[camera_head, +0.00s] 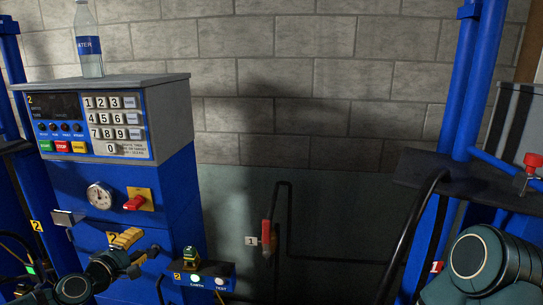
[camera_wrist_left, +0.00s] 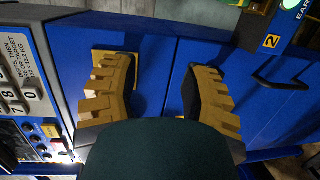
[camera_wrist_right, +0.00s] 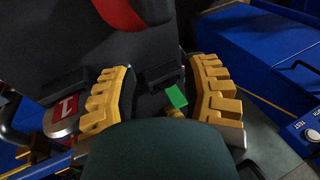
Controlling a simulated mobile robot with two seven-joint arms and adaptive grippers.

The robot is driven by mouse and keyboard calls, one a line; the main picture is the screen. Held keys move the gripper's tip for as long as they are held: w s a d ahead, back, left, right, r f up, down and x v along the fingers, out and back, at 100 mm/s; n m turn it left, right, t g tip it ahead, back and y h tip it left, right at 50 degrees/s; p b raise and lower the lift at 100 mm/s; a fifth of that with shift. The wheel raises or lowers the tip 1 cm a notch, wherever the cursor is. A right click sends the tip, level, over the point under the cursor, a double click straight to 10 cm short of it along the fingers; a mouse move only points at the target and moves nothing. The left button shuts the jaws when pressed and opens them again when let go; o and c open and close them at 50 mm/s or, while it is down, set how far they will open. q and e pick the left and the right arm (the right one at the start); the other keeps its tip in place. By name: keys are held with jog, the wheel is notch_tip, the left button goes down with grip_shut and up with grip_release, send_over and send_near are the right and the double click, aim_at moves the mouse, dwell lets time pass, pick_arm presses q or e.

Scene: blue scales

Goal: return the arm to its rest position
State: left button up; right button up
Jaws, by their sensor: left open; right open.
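My left gripper (camera_head: 130,246) is in front of the blue cabinet (camera_head: 178,215), below its gauge and red handle. In the left wrist view its yellow fingers (camera_wrist_left: 154,82) stand wide apart with only blue panel between them, and I see nothing held. Whether it touches the panel I cannot tell. In the head view my right arm (camera_head: 480,262) comes in at the lower right, and its gripper is hidden or out of frame. In the right wrist view the right fingers (camera_wrist_right: 164,84) are apart. A green piece (camera_wrist_right: 176,97) shows between them, apparently beyond the fingertips and not gripped.
A keypad unit (camera_head: 112,122) tops the cabinet, with a water bottle (camera_head: 88,40) on it. A red dial handle (camera_head: 135,202) and a metal flap (camera_head: 65,218) jut out nearby. A small blue box (camera_head: 205,275) with lit buttons sits low. A dark shelf (camera_head: 460,180) is at right.

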pick_arm(q)
jog(key=s+d+f+m+g+h, duration=0.2)
jog(key=s+d+f+m+g, duration=0.2)
jog(key=d+f, duration=0.75)
jog(key=s+d+f+m+g+h, duration=0.3)
jog(key=d+f, duration=0.5)
jog(key=d, duration=0.7)
jog(key=s+f+m+g+y, duration=0.2)
jog(key=s+f, duration=0.3)
jog(key=s, duration=0.4)
jog(key=s+d+f+m+g+y, duration=0.1)
jog(key=s+f+m+g+y, duration=0.2)
jog(key=s, duration=0.5)
jog(key=f+m+g, duration=0.1)
jog(key=f+g, duration=0.1)
jog(key=shift+s+d+m+g, duration=0.2)
jog(key=shift+s+m+g, duration=0.1)
jog(key=shift+s+m, duration=0.1)
